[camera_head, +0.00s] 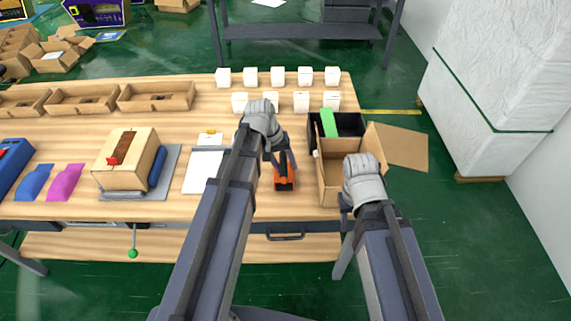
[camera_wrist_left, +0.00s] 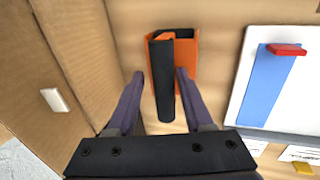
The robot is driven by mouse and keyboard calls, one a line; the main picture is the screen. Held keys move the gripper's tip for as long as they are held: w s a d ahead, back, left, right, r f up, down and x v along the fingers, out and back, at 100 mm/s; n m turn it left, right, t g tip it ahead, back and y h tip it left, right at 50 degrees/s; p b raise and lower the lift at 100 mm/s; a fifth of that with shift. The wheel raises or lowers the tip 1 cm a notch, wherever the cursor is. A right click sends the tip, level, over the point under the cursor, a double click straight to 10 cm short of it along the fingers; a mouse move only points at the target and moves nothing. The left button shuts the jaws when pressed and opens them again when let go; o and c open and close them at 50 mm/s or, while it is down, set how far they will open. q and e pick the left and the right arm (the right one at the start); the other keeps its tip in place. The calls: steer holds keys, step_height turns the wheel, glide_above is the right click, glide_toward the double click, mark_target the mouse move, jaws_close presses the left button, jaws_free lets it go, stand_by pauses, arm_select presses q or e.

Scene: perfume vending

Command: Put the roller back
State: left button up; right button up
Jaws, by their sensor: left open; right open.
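The roller appears to be the orange-and-black tool (camera_head: 284,178) lying on the table between a white sheet and an open carton. In the left wrist view, its black bar (camera_wrist_left: 163,90) lies over an orange body (camera_wrist_left: 185,50). My left gripper (camera_head: 277,152) is above the far end of this tool. In the left wrist view, my left gripper (camera_wrist_left: 160,73) is open, with a finger on either side of the black bar; I cannot tell whether they touch it. My right gripper (camera_head: 346,203) is open at the open carton's near right side, with its fingertips partly hidden.
The open carton (camera_head: 330,188) stands right of the tool, with a black bin (camera_head: 350,125) holding a green item behind it. Several small white boxes (camera_head: 278,76) stand at the back. A white sheet (camera_head: 200,175) and a closed carton (camera_head: 122,172) lie left.

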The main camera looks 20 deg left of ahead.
arm_select(q)
steer(key=p+v, duration=1.1)
steer(key=v, duration=0.1)
steer(key=s+d+m+g+y, duration=0.1)
steer(key=s+d+m+y, duration=0.3)
steer(key=s+d, duration=0.9)
steer(key=m, duration=0.3)
steer(key=shift+s+d+f, duration=0.3)
steer(key=shift+d, duration=0.05)
